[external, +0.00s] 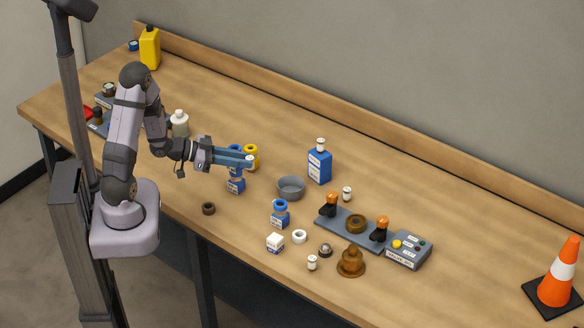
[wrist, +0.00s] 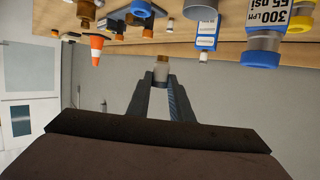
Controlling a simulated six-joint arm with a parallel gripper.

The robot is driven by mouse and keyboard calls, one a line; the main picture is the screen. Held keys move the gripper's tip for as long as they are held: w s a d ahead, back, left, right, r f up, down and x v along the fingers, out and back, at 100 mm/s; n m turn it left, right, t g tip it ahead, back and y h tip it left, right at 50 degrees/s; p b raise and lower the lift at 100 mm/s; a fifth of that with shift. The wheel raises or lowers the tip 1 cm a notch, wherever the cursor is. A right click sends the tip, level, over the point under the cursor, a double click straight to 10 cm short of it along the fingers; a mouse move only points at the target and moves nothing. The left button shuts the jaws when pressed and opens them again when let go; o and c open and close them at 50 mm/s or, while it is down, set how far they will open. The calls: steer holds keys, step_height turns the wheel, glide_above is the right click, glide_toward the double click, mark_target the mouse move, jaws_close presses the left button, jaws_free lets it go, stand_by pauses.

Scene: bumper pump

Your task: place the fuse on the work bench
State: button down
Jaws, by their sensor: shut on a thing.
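My gripper (external: 246,163) reaches out to the right above the work bench (external: 440,190), clear of its top. It is shut on a small pale cylinder, which I take as the fuse (external: 250,158). The bench appears along the top of the wrist view (wrist: 120,45). In the external view a blue pump-like item (external: 235,185) stands just below the gripper.
A grey bowl (external: 291,188), blue bottle (external: 319,166) and blue-white item (external: 280,214) stand to the right. Farther right are a grey plate with orange-topped posts (external: 345,226), a control box (external: 408,250) and a traffic cone (external: 559,275). Bare bench lies toward the back right.

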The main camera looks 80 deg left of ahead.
steer(key=s+a+r+n+g+y+b, duration=0.1)
steer(key=a+n+y+b, duration=0.15)
steer(key=a, duration=0.25)
steer(key=s+a+r+n+g+y+b, duration=0.1)
steer(key=a+n+y, duration=0.15)
steer(key=a, duration=0.25)
steer(key=s+a+r+n+y+b, duration=0.2)
steer(key=a+y, duration=0.1)
steer(key=a, duration=0.3)
steer(key=s+a+n+g+y+b, duration=0.45)
steer(key=s+a+n+g, duration=0.2)
steer(key=s+a, duration=0.3)
step_height(320, 180, down, 12)
steer(key=y, duration=0.1)
steer(key=shift+s+d+r+g, duration=0.25)
steer(key=shift+s+d+g, duration=0.1)
steer(key=shift+s, duration=0.05)
steer(key=shift+f, duration=0.1)
steer(key=shift+f+p, duration=0.5)
steer(key=shift+f, duration=2.55)
steer(key=shift+f, duration=1.85)
